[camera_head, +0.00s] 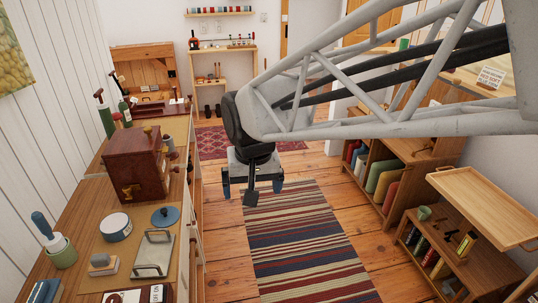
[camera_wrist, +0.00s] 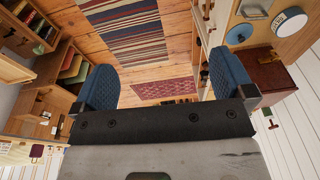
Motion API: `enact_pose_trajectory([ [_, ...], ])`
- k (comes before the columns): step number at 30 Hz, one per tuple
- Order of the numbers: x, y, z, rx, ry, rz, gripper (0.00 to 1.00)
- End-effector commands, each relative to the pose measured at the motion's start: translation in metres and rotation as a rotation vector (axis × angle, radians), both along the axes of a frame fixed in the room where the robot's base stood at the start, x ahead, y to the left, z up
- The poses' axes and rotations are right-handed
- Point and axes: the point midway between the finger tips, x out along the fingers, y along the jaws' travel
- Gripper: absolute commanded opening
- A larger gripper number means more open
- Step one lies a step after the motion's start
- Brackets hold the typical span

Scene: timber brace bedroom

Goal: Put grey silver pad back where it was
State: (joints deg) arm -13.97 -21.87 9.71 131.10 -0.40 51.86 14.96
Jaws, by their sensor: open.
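My gripper (camera_head: 251,188) hangs over the floor, right of the counter, with its two blue fingers apart and nothing between them. In the wrist view my gripper (camera_wrist: 163,82) is also wide open and empty. Two greyish things on the counter could be the grey silver pad: a flat silver-grey plate with a raised handle (camera_head: 153,255), and a small grey block with a pale base (camera_head: 103,264) to its left. I cannot tell which is meant. Both lie on a tan mat (camera_head: 125,280), well apart from my gripper.
The wooden counter (camera_head: 93,196) also bears a reddish-brown box (camera_head: 136,165), a round tin (camera_head: 116,227), a blue disc (camera_head: 165,216) and a green pot (camera_head: 61,252). A striped rug (camera_head: 300,240) covers clear floor. Shelves and a wooden tray (camera_head: 485,205) stand at right.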

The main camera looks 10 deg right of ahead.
Motion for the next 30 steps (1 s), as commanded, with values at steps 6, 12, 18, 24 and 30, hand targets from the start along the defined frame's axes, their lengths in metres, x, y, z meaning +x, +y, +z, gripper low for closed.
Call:
enact_pose_trajectory([
  [6, -0.051, -0.052, 0.006, -0.011, -0.032, -0.01, 1.0],
  [12, -0.098, -0.087, 0.004, -0.025, -0.056, -0.013, 1.0],
  [18, -0.129, -0.106, -0.002, -0.038, -0.071, -0.013, 1.0],
  [24, -0.14, -0.112, -0.005, -0.042, -0.075, -0.011, 1.0],
  [30, -0.141, -0.112, -0.005, -0.042, -0.074, -0.011, 1.0],
])
